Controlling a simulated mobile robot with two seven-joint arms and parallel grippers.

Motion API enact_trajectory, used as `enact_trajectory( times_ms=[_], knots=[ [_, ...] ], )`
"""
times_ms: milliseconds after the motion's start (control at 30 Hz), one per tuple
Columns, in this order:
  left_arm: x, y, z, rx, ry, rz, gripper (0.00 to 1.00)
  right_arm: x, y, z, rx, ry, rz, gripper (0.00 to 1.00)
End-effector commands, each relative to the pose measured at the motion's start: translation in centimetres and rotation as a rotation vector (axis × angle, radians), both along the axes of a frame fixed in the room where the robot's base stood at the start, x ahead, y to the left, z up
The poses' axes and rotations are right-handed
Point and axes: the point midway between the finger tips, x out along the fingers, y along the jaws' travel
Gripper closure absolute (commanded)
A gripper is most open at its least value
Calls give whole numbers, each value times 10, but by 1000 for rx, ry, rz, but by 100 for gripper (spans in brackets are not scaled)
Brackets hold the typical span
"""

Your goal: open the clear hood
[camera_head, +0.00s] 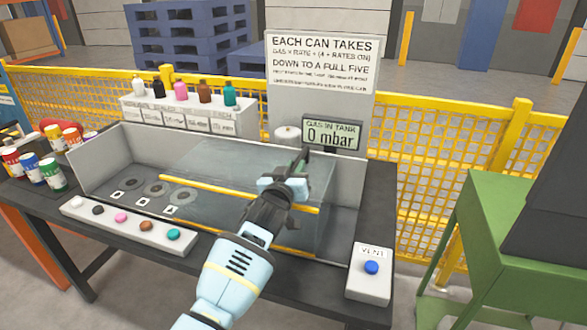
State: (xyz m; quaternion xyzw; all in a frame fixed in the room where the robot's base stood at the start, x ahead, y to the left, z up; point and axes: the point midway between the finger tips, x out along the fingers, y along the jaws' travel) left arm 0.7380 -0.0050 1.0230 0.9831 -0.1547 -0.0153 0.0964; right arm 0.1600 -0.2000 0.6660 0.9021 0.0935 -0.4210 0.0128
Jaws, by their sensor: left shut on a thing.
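The clear hood (235,160) is a see-through cover over the right part of a grey-walled tray (95,160) on the dark bench. Yellow bars (205,188) run along the tray, seen near and through the hood. My left gripper (298,162) reaches in from the bottom, over the hood's right part. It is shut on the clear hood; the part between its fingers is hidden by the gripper. My right gripper is not in view.
A strip of coloured buttons (122,220) lies in front of the tray, and a vent box with a blue button (371,268) at the right. Behind stand a bottle rack (190,117), a "0 mbar" display (332,134) and a sign (322,62). Paint cans (52,173) stand left.

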Motion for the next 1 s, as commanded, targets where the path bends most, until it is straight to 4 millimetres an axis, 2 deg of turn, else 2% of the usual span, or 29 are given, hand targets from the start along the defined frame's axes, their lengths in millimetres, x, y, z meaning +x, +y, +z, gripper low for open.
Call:
enact_trajectory(
  times_ms=[300,333,467,767,1000],
  knots=[
    [0,0,0,-4,1,0,100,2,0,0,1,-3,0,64],
    [0,0,0,-4,1,0,78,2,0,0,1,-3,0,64],
    [0,0,0,-3,1,0,62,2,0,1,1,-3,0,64],
    [-1,0,0,-1,0,0,62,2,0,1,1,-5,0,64],
    [-19,6,3,-2,-2,1,62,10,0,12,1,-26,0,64]
  ],
)
